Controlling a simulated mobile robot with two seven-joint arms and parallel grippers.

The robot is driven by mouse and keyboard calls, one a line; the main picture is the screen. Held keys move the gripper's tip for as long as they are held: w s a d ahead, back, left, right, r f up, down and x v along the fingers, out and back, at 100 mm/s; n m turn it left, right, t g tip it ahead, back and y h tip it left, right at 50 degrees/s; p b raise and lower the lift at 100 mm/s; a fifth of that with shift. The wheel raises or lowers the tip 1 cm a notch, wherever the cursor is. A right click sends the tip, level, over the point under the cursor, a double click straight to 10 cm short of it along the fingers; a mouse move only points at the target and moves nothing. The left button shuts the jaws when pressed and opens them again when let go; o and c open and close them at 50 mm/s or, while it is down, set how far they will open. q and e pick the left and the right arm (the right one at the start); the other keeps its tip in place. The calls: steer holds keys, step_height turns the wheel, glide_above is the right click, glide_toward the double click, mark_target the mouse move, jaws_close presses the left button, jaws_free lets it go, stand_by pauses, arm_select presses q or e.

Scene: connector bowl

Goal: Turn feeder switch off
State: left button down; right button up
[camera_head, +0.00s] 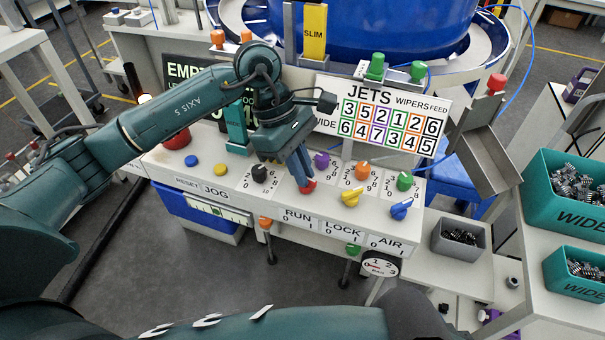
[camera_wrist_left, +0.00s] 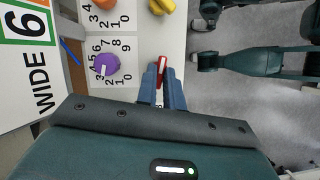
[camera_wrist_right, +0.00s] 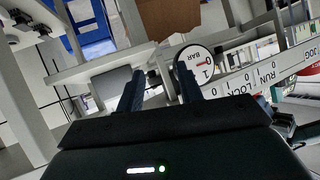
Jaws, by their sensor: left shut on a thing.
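A red switch (camera_head: 308,188) sits on the white control panel (camera_head: 335,205) above the RUN label (camera_head: 297,215), which is marked 0 and 1. My left gripper (camera_head: 304,181) reaches down over the panel and is shut on this switch. In the left wrist view the red switch (camera_wrist_left: 161,70) shows between the two blue fingertips (camera_wrist_left: 161,78). The fingers partly hide it, so its exact setting cannot be told. My right gripper (camera_wrist_right: 158,88) is open and empty, with its fingers apart, below the panel's front in the right wrist view.
A yellow switch (camera_head: 352,197) above LOCK and a blue switch (camera_head: 401,209) above AIR stand to the right. Black (camera_head: 259,173), purple (camera_head: 321,160), orange (camera_head: 362,170) and green (camera_head: 404,180) dials are behind. A round gauge (camera_head: 380,267) hangs below the panel.

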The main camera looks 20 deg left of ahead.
arm_select(q)
steer(key=shift+s+f+n+t+b, duration=0.1)
steer(key=shift+f+n+t+b, duration=0.1)
steer(key=shift+n+t+b, duration=0.5)
steer(key=shift+n+b, duration=0.5)
steer(key=shift+n, duration=0.6)
steer(key=n+t+b, duration=0.1)
steer(key=n, duration=0.1)
steer(key=shift+s+n+b, duration=0.15)
steer(key=shift+n+b, duration=0.25)
steer(key=shift+s+r+n+t+b, duration=0.1)
steer(key=shift+n+t+b, duration=0.55)
steer(key=shift+n, duration=0.55)
steer(key=shift+r+n+y+b, duration=0.1)
steer(key=shift+n+y+b, duration=0.6)
steer(key=shift+n, duration=0.5)
arm_select(e)
steer(key=shift+s+d+t, duration=0.35)
steer(key=shift+d+t, duration=0.15)
steer(key=shift+t, duration=0.1)
steer(key=shift+s+d+t, duration=0.3)
steer(key=shift+d+t, duration=0.2)
steer(key=shift+t, duration=0.1)
steer(key=shift+r, duration=0.1)
arm_select(q)
steer(key=c, duration=1.5)
jaws_free()
steer(key=shift+s+d, duration=0.1)
